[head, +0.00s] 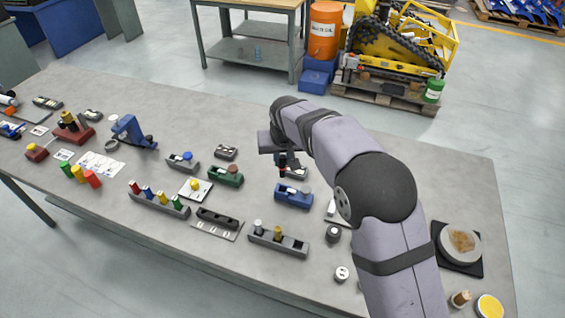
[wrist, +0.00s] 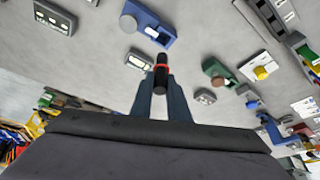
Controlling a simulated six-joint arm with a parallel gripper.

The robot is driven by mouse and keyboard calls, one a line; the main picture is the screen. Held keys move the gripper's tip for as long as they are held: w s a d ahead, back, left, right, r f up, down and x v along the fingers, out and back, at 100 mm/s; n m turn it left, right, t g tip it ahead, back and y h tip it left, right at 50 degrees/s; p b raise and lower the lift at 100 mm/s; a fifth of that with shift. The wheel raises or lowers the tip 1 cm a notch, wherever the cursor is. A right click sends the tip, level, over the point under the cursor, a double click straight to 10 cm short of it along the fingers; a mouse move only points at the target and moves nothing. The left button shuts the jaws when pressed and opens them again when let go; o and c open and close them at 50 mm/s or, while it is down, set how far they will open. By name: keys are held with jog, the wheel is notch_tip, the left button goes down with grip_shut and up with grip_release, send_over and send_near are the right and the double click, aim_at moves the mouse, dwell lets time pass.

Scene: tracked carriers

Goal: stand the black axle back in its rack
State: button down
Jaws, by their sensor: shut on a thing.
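My gripper (head: 283,160) is shut on the black axle (wrist: 161,77), a short dark cylinder with a red band, and holds it above the bench behind the blue carrier. The axle's red band also shows below the gripper in the head view (head: 283,170). In the wrist view the axle stands between the two fingertips (wrist: 161,90). A long grey rack (head: 264,240) near the front edge holds a silver and a brass cylinder; its right end looks free. I cannot tell which rack is the axle's.
The blue carrier (head: 293,196) and green carrier (head: 226,177) stand close to my gripper. A black slotted block (head: 217,217) sits on a grey plate left of the rack. A round dish (head: 459,241) stands at the right. The bench behind my gripper is clear.

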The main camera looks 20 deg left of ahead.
jog(key=shift+a+f+b, duration=0.1)
jog(key=shift+f+b, duration=0.2)
jog(key=shift+f, duration=0.05)
jog(key=shift+a+r+b, duration=0.25)
jog(key=shift+b, duration=0.2)
jog(key=s+f+b+v, duration=0.1)
jog(key=s+b+v, duration=0.1)
jog(key=b+v, duration=0.7)
jog(key=s+d+f, duration=0.8)
jog(key=s+d, duration=0.1)
jog(key=s, duration=0.2)
jog(key=shift+s+d+f, duration=0.2)
jog(key=shift+d+f, duration=0.05)
jog(key=shift+d, duration=0.15)
jog(key=shift+f, duration=0.15)
